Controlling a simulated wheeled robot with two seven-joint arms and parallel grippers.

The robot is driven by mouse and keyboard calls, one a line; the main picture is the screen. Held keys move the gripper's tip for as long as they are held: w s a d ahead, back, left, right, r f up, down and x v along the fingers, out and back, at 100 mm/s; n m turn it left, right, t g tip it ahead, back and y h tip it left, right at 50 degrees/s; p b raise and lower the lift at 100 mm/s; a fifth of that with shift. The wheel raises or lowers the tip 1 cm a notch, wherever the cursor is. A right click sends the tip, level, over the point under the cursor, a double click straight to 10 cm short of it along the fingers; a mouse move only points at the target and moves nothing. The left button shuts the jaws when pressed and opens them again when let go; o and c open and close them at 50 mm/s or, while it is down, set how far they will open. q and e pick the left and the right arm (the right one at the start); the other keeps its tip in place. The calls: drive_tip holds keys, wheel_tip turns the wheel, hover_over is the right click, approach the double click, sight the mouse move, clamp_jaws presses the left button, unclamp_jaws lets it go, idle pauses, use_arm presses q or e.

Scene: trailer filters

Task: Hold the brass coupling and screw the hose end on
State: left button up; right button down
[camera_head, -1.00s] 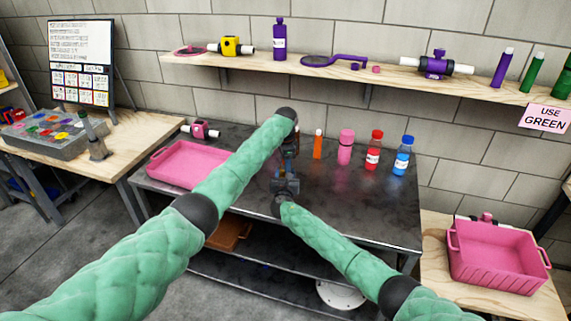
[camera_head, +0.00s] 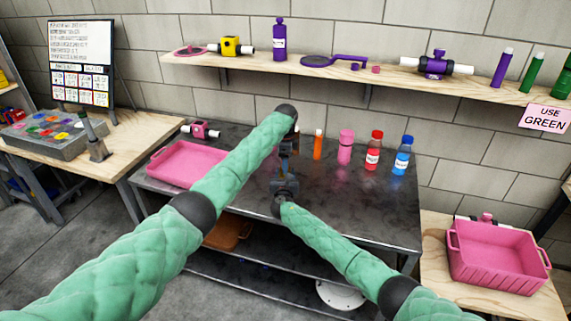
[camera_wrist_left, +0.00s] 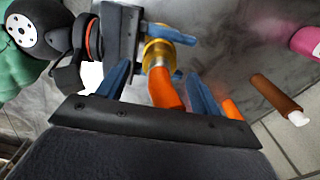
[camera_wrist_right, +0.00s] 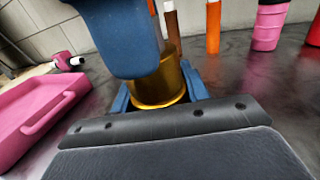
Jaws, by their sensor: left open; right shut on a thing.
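The brass coupling (camera_wrist_right: 157,88) is between the blue fingers of my right gripper (camera_head: 284,183), which is shut on it above the dark table. In the left wrist view the coupling (camera_wrist_left: 157,53) shows as a gold ring with an orange hose end (camera_wrist_left: 164,90) at it. I cannot tell how far the hose end is screwed on. My left gripper (camera_head: 289,142) is above the right one. Its blue fingers are open, one on each side of the hose. In the right wrist view a blue finger of it hides part of the hose and coupling.
A pink tray (camera_head: 186,164) is at the table's left. An orange tube (camera_head: 318,146), pink bottle (camera_head: 345,150), red bottle (camera_head: 373,152) and blue bottle (camera_head: 403,158) stand behind and right of the grippers. The table's front right (camera_head: 365,212) is clear. A pink bin (camera_head: 497,262) is at far right.

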use_arm(q)
wheel_tip(320, 180, up, 11)
drive_tip(key=shift+f, duration=0.1)
idle(0.3)
use_arm(e)
drive_tip(key=c, duration=0.6)
unclamp_jaws()
drive_tip(key=shift+c, duration=0.2)
use_arm(q)
drive_tip(key=shift+f, duration=0.25)
use_arm(e)
drive_tip(key=shift+s+f, duration=0.2)
drive_tip(key=shift+s, duration=0.4)
use_arm(q)
drive_tip(key=shift+f+b, duration=0.75)
drive_tip(key=shift+b, duration=0.2)
use_arm(e)
drive_tip(key=shift+s+a+r, duration=0.1)
drive_tip(key=shift+s, duration=1.5)
drive_tip(key=shift+s+a+r, duration=0.1)
drive_tip(key=shift+s, duration=1.5)
drive_tip(key=shift+f, duration=0.1)
